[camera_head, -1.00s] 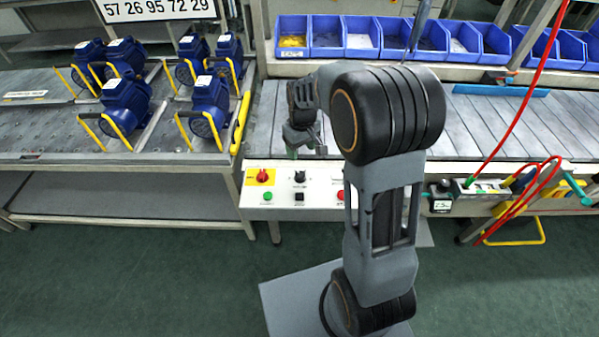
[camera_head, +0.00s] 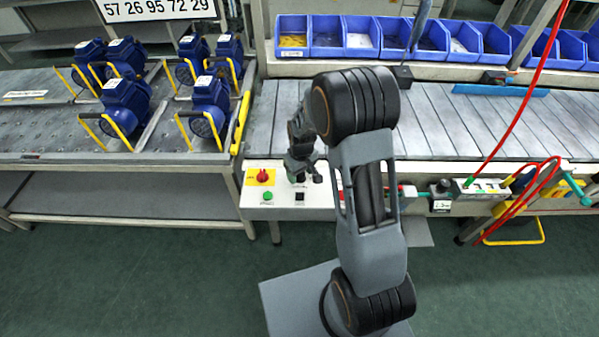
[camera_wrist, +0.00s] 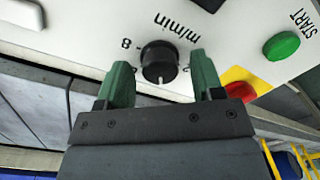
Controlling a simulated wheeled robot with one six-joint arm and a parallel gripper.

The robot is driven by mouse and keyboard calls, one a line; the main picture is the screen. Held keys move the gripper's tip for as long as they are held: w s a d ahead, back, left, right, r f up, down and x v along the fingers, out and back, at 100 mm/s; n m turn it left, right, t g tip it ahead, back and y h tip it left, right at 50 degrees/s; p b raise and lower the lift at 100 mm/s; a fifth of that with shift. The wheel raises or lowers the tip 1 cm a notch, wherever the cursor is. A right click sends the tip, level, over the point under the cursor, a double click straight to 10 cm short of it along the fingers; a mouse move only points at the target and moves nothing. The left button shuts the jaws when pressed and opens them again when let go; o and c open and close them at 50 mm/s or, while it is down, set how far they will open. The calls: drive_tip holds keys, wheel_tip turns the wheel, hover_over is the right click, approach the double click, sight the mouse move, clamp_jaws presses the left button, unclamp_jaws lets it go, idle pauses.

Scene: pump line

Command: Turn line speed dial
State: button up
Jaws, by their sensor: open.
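The line speed dial (camera_wrist: 160,61) is a round black knob on a white panel (camera_head: 318,203), with "m/min" and "8" printed beside it. In the wrist view it sits between the two green fingertips of my gripper (camera_wrist: 162,80), which is open, with a gap on both sides of the dial. I cannot tell how deep the fingers reach around it. In the head view my gripper (camera_head: 304,174) is over the panel and hides the dial.
A red knob on a yellow plate (camera_head: 261,177) and a green START button (camera_head: 267,196) are left of the gripper; a black switch (camera_head: 299,196) is below. Blue pumps (camera_head: 124,100) stand on the left bench. The slatted conveyor (camera_head: 450,125) behind is mostly clear.

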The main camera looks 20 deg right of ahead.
drive_tip(key=shift+c, duration=0.4)
drive_tip(key=c, duration=0.8)
drive_tip(key=shift+a, duration=0.1)
drive_tip(key=shift+c, duration=0.2)
drive_tip(key=m+b, duration=0.1)
drive_tip(key=m, duration=0.5)
drive_tip(key=m+b, duration=0.1)
drive_tip(key=m, duration=0.4)
drive_tip(key=shift+m, duration=0.3)
